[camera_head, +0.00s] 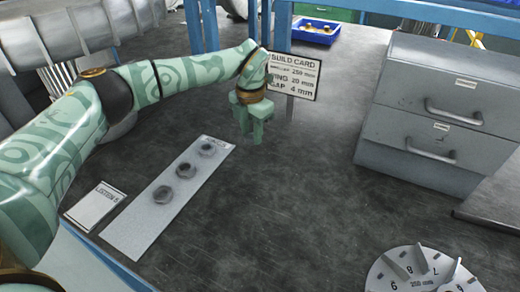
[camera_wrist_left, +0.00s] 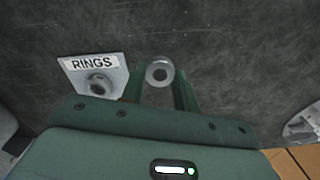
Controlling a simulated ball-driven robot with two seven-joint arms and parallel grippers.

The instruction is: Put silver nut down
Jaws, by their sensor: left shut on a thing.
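The silver nut (camera_wrist_left: 160,72) shows as a small pale round piece with a dark hole, between the fingertips of my left gripper (camera_wrist_left: 160,85) in the wrist view. In the head view, my left gripper (camera_head: 252,118) points down over the bench, in front of the build card and to the right of the pale ring strip. The nut cannot be made out there. My left gripper is shut on it. Whether the nut touches the bench is unclear. My right gripper is not in view.
A pale strip (camera_head: 130,228) bears three ring-like pieces; its end marked RINGS (camera_wrist_left: 88,63) shows in the wrist view. A build card (camera_head: 292,75) stands behind the gripper. A grey drawer cabinet (camera_head: 400,105) is right, a numbered dial (camera_head: 385,280) front right. The middle bench is clear.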

